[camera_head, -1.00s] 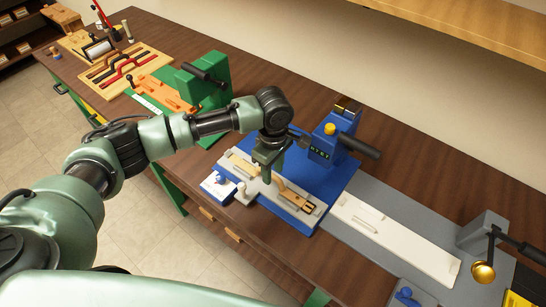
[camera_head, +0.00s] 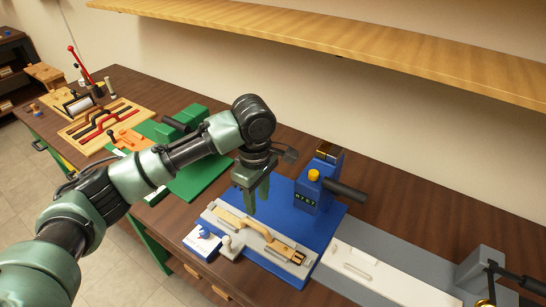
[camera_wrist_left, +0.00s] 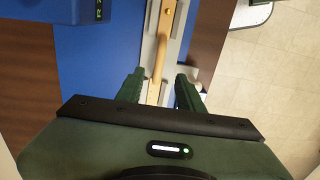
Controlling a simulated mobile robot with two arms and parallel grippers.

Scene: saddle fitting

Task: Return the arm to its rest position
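My left gripper (camera_head: 254,205) hangs above the blue fixture in the head view, its two green fingers pointing down and apart. In the left wrist view both fingertips (camera_wrist_left: 160,88) are spread with nothing gripped. A light wooden workpiece (camera_head: 262,232) with a curved middle lies in the pale grey cradle (camera_head: 222,213) on the blue base (camera_head: 327,221). The wooden piece also shows in the left wrist view (camera_wrist_left: 159,57), seen between and beyond the fingers. My left arm reaches in from the left. My right gripper is out of view.
A blue machine (camera_head: 311,190) with a dark handle stands just right of my gripper. A green fixture (camera_head: 200,178) is behind my forearm. A long wooden shelf (camera_head: 350,45) runs above the bench. A white block (camera_head: 375,268) lies at the right. Tool boards stand far left.

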